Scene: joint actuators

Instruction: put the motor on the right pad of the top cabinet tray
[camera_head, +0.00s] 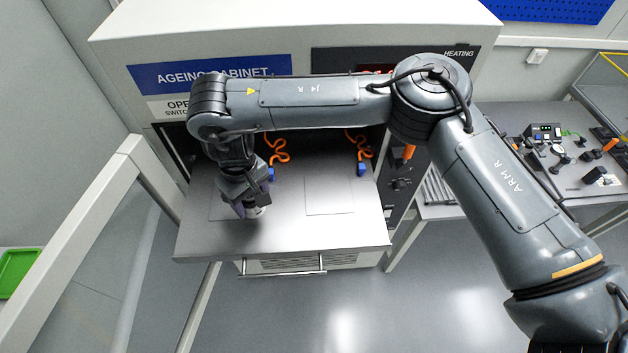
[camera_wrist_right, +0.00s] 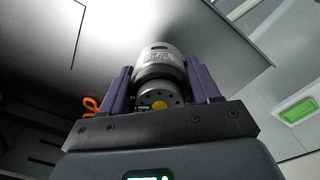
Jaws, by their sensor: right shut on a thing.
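The motor is a silver-grey cylinder with a dark ribbed end and a yellow centre. It shows between the purple fingers in the right wrist view (camera_wrist_right: 158,62), and its pale lower end peeks out in the head view (camera_head: 259,212). My right gripper (camera_head: 250,207) is shut on it, over the left part of the pulled-out top cabinet tray (camera_head: 350,235). I cannot tell whether the motor touches the tray. The right pad (camera_head: 329,196) is a bare outlined square, to the right of the gripper. The left pad is partly hidden by the gripper. My left gripper is not in view.
Orange coiled leads with blue plugs (camera_head: 361,169) hang at the tray's back edge. The ageing cabinet (camera_head: 300,35) stands behind, with a lower drawer handle (camera_head: 282,273) below the tray. A side bench (camera_head: 560,170) with small parts is at right. A green bin (camera_head: 17,270) is at left.

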